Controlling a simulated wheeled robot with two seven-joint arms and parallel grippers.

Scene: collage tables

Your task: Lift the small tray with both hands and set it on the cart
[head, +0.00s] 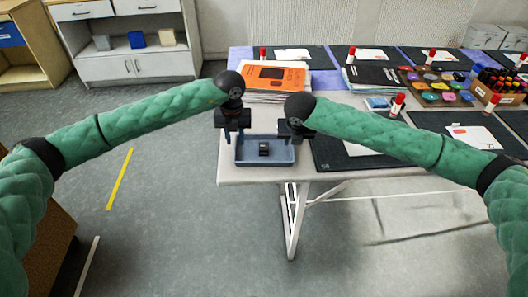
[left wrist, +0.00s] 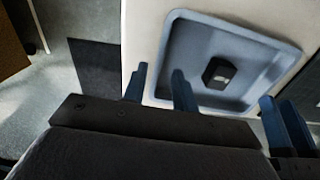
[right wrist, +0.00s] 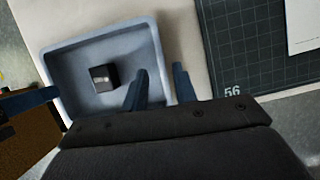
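The small blue-grey tray (head: 246,159) lies on the near left corner of the white table, with a small black block (head: 264,149) in it. My left gripper (head: 232,130) is at its left wall; in the left wrist view its fingers (left wrist: 160,85) stand apart on either side of that rim. My right gripper (head: 296,132) is at the right wall; in the right wrist view its fingers (right wrist: 160,88) also stand apart around the rim. I cannot tell whether the fingers touch it. I cannot identify the cart for certain.
A brown wooden unit (head: 45,240) stands at the lower left, partly behind my left arm. A dark cutting mat (head: 350,155) lies right of the tray, and an orange folder on papers (head: 272,76) lies behind. Open grey floor (head: 165,215) is left of the table.

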